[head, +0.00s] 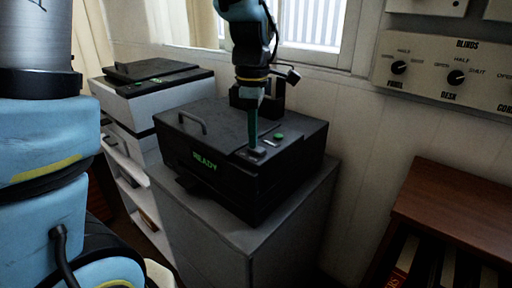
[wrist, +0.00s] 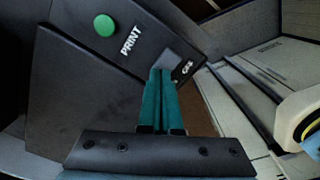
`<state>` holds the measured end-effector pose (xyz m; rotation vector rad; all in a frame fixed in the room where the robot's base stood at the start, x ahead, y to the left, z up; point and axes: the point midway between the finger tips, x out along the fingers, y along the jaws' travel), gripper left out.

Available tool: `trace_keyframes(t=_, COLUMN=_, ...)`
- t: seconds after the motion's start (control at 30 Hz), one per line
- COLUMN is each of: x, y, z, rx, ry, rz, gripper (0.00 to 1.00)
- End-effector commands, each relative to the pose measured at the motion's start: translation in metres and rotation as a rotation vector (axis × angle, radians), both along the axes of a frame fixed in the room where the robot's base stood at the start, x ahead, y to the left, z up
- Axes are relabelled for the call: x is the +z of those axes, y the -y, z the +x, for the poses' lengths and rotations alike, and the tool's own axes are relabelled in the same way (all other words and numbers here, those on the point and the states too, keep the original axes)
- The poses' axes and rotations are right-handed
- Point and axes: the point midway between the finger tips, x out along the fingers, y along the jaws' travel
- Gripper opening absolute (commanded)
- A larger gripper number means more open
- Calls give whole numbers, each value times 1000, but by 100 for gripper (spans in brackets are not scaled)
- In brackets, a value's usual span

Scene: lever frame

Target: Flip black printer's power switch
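The black printer (head: 200,135) stands on a grey cabinet, with a green READY display lit on its front. Its power switch (head: 259,153) is a small dark rocker near the front right edge of the top. In the wrist view the black printer (wrist: 85,100) fills the left and middle, and a small plate with white lettering (wrist: 186,68) lies just right of the fingertips. My gripper (head: 252,147) points down with its green fingers together, tips at or just above the switch. In the wrist view my gripper (wrist: 161,71) covers most of the switch; contact is unclear.
A green PRINT button (head: 280,136) sits close behind the switch. A white and black printer (head: 150,85) stands to the left. A wall panel with knobs (head: 445,75) is at upper right, above a brown wooden shelf (head: 455,200). The grey cabinet (head: 235,235) bears the black printer.

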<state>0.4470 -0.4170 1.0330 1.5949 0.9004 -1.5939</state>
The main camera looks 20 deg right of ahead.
Motion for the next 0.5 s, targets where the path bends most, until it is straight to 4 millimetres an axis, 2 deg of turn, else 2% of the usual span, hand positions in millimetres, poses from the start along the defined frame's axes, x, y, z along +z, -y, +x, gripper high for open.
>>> trace_keyframes(t=0.17, x=5, y=0, z=-1, rx=0, ry=-2, rz=2, gripper=0)
trace_keyframes(t=0.5, x=32, y=0, z=-1, rx=0, ry=-1, rz=2, gripper=0)
